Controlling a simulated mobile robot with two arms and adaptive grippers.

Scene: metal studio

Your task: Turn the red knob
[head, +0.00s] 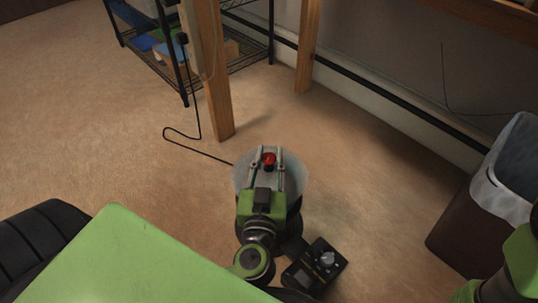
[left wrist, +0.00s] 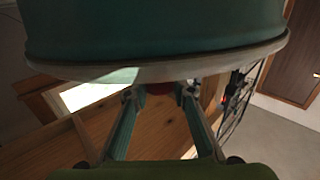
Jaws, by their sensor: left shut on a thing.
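The red knob (head: 269,159) is small and round and sits at the top of a pale, round-topped thing (head: 240,174) on the floor. My left gripper (head: 267,156) reaches over that thing, with one finger on each side of the knob. It is shut on the knob. In the left wrist view a dark teal round body (left wrist: 155,30) with a pale metal rim fills the top. The fingers (left wrist: 160,91) show just below the rim, and a bit of dark red (left wrist: 181,92) shows between them. My right gripper is out of view.
A black device (head: 316,268) with a silver dial lies near the base of the round thing. A brown bin (head: 453,232) with a pale liner stands at right. Wooden posts (head: 212,85) and a wire rack (head: 243,58) stand behind. A black cord (head: 198,150) crosses the carpet.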

